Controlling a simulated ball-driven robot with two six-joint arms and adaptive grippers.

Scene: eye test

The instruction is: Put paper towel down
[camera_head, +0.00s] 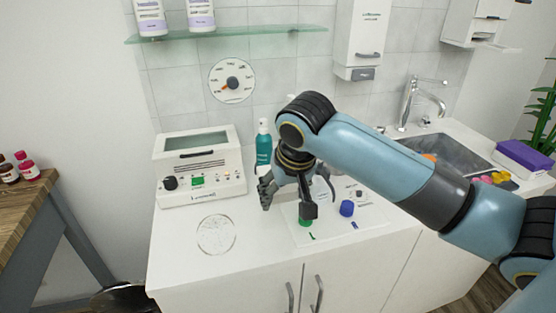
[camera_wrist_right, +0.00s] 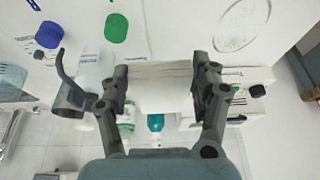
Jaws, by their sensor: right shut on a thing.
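My right gripper (camera_head: 288,200) is over the white counter, in front of the teal bottle. In the right wrist view, its two dark fingers (camera_wrist_right: 163,88) are shut on a white, layered block, which looks like the paper towel (camera_wrist_right: 163,84). The towel is hard to make out in the head view, where the gripper hides it. I cannot tell whether it touches the counter. My left gripper is not in view.
A white sheet (camera_head: 335,232) bears a green cap (camera_head: 305,223) and a blue cap (camera_head: 347,208). A white device (camera_head: 200,170) stands at the left, with a round outlined patch (camera_head: 216,234) before it. The teal bottle (camera_head: 263,148) stands behind. A sink (camera_head: 450,152) is right.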

